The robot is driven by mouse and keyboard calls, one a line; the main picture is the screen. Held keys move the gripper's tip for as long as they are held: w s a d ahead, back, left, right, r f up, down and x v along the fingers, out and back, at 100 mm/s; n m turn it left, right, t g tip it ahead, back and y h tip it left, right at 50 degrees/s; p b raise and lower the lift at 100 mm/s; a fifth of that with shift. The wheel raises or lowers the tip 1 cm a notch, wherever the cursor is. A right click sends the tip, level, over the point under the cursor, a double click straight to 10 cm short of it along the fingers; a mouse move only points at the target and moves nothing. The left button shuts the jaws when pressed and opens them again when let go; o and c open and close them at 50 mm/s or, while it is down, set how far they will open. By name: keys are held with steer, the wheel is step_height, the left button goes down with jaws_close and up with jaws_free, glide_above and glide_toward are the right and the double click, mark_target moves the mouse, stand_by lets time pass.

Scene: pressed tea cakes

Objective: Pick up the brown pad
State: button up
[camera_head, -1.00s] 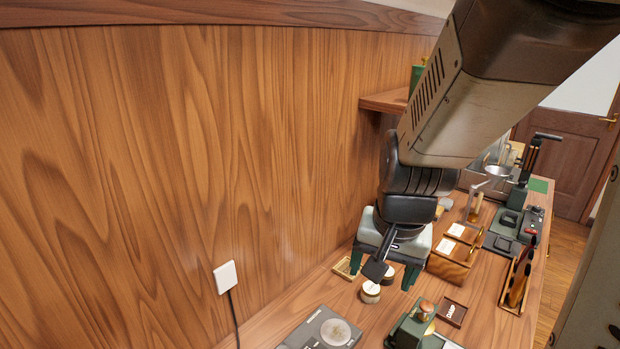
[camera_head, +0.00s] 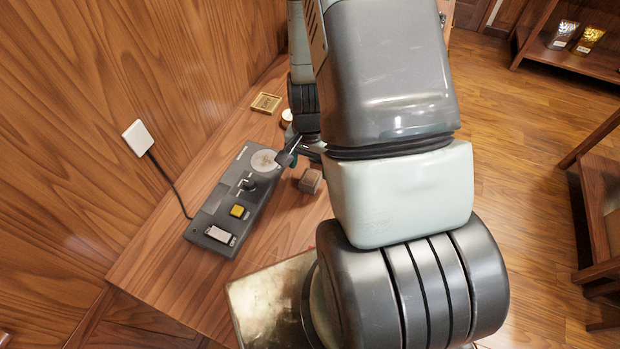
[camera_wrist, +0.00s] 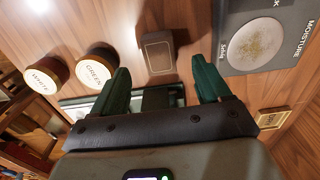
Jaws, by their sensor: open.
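The brown pad (camera_wrist: 158,52), a small squarish block with a paler top, lies on the wooden table. In the wrist view it is just beyond and between my fingertips, not held. In the head view a small brown block (camera_head: 311,181), which looks like the same pad, sits right of the grey moisture meter. My gripper (camera_wrist: 161,67) is open, with one green finger on each side of the view and nothing gripped. In the head view my arm hides most of the gripper. How high the fingertips are above the pad is hard to tell.
The moisture meter (camera_head: 212,222) with its round pale plate lies close to the pad. Jars marked WHITE (camera_wrist: 46,76) and GREEN (camera_wrist: 97,65) stand left in the wrist view. A gold-framed tray (camera_head: 266,103) lies near the wall. The table front of the pad is clear.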

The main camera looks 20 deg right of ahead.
mark_target(310, 178)
steer(key=shift+f, duration=2.8)
steer(key=shift+c, duration=0.2)
steer(key=c, duration=1.1)
